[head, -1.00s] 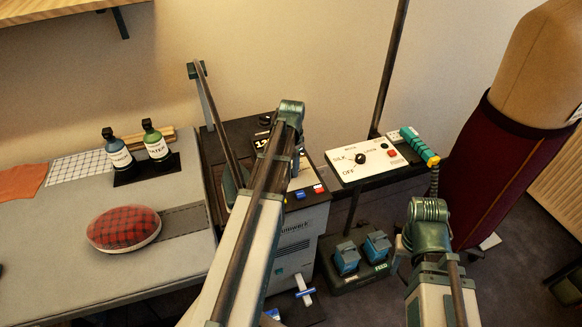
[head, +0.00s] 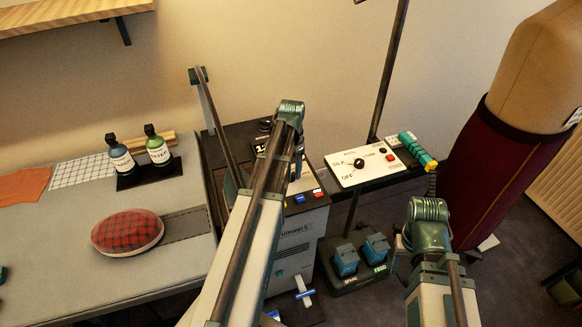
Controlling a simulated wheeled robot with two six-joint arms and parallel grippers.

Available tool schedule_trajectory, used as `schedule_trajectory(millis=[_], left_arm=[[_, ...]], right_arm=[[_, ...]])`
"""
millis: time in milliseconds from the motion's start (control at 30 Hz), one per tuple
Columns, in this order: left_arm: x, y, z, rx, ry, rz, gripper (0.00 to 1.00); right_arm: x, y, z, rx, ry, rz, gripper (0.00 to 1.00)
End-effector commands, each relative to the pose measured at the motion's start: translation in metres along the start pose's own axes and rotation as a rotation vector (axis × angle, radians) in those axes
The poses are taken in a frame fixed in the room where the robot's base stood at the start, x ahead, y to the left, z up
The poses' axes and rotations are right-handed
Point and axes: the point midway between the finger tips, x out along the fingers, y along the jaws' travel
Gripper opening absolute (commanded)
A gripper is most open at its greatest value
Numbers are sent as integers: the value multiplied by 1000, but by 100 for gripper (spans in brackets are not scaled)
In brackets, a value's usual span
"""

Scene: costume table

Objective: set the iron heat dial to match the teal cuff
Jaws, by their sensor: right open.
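The heat dial is a black knob (head: 359,164) on a white control panel (head: 346,179). The panel carries printed words; SILK is at its left and OFF below. Which mark the knob points at is too small to tell. The iron's teal handle with a yellow end (head: 417,151) lies at the panel's right. No teal cuff is clearly recognisable; a small teal thing (head: 2,274) is cut off at the left edge. My right gripper (head: 402,246) is low, in front of the panel and apart from it, mostly hidden by its wrist. My left arm crosses the middle; its gripper is not distinguishable.
A grey table at left holds a red plaid cushion (head: 127,232) and two bottles (head: 158,149). A dark pole (head: 390,75) rises behind the panel. A dress form in maroon (head: 492,165) stands at right.

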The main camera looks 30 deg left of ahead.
Motion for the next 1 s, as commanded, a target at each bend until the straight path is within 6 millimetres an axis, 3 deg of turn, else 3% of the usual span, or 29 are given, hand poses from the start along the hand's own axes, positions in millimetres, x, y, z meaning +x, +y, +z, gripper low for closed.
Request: schedule_trajectory(millis=[33,600,800,1000], left_arm=[[-14,0,0,0,0,0,69],[-102,0,0,0,0,0,69],[-116,0,0,0,0,0,69],[-115,0,0,0,0,0,69]], right_arm=[[-14,1,1,0,0,0,50],[-101,10,6,-2,0,0,50],[-115,11,7,-3,0,0,50],[-114,11,7,-3,0,0,50]])
